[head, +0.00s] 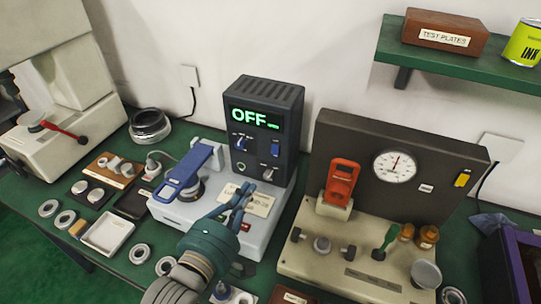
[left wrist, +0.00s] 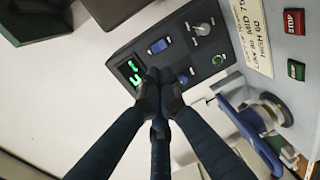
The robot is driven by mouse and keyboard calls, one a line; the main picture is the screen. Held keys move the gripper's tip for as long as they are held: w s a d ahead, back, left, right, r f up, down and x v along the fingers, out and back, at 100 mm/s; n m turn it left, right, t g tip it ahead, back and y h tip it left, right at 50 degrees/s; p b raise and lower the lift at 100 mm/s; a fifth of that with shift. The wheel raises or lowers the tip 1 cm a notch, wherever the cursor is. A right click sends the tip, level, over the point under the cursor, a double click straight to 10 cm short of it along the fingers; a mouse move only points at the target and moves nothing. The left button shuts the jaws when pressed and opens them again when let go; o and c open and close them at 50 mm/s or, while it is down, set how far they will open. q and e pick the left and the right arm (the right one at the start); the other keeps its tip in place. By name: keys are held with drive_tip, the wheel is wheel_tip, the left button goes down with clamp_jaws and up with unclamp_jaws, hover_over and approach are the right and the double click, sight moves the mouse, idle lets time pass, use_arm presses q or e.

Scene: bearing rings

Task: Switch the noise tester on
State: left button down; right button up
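The noise tester (head: 262,105) is a dark upright box on a pale grey base (head: 215,215); its green display (head: 255,118) reads OFF. A blue rocker switch (head: 275,148) sits at the right of its panel, and shows in the left wrist view (left wrist: 158,46). A blue knob (left wrist: 183,78) and a silver knob (left wrist: 203,30) are on the same panel. My left gripper (head: 245,190) is in front of the panel, above the base, with its blue fingers drawn together and nothing seen between them. In the left wrist view its tips (left wrist: 158,90) cover part of the display. My right gripper is out of view.
A blue clamp handle (head: 182,180) stands left on the tester's base. To the right is a beige gauge station (head: 345,262) with a red lever (head: 342,180). Rings and a white tray (head: 107,234) lie at left. A green shelf (head: 440,63) juts out at upper right.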

use_arm(q)
drive_tip(key=w, duration=0.2)
drive_tip(key=p, duration=0.2)
approach(274, 152)
drive_tip(key=p+x, duration=0.1)
drive_tip(key=x, duration=0.1)
drive_tip(key=p+x, duration=0.1)
drive_tip(key=x, duration=0.2)
drive_tip(key=shift+w+d+r, duration=0.15)
drive_tip(key=shift+w, duration=0.15)
drive_tip(key=shift+w+d, duration=0.25)
drive_tip(key=shift+w, duration=0.35)
drive_tip(key=shift+f, duration=0.25)
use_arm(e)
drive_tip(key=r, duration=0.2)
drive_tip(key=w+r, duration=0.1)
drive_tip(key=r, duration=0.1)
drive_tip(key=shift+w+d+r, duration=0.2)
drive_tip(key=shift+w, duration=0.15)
